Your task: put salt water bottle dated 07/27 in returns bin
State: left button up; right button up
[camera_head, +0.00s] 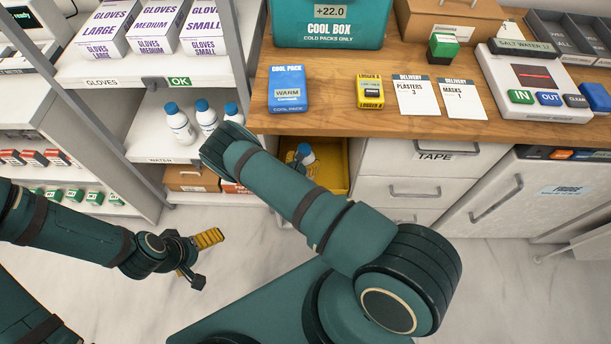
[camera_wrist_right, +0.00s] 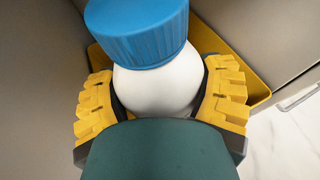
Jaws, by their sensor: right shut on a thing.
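My right gripper (camera_wrist_right: 165,100) is shut on a white bottle with a blue cap (camera_wrist_right: 150,85), which fills the middle of the right wrist view. No date shows on it. In the head view the bottle's cap (camera_head: 305,152) shows beyond my right forearm, in front of the yellow bin (camera_head: 338,160) under the counter. The bin's yellow edge also shows behind the bottle in the right wrist view (camera_wrist_right: 258,88). I cannot tell how deep in the bin the bottle is. My left gripper (camera_head: 203,260) is open and empty, low over the floor.
Several similar bottles (camera_head: 179,122) stand on the shelf marked WATER, left of the bin. The wooden counter (camera_head: 330,122) overhangs the bin, and white drawers (camera_head: 415,188) stand at its right. A cardboard box (camera_head: 190,180) lies below the bottles. The floor in front is clear.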

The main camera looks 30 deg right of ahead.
notch_tip(320, 180, down, 10)
jog(key=b, duration=0.3)
jog(key=shift+f, duration=0.15)
jog(key=o, duration=1.2)
jog(key=shift+o, duration=0.2)
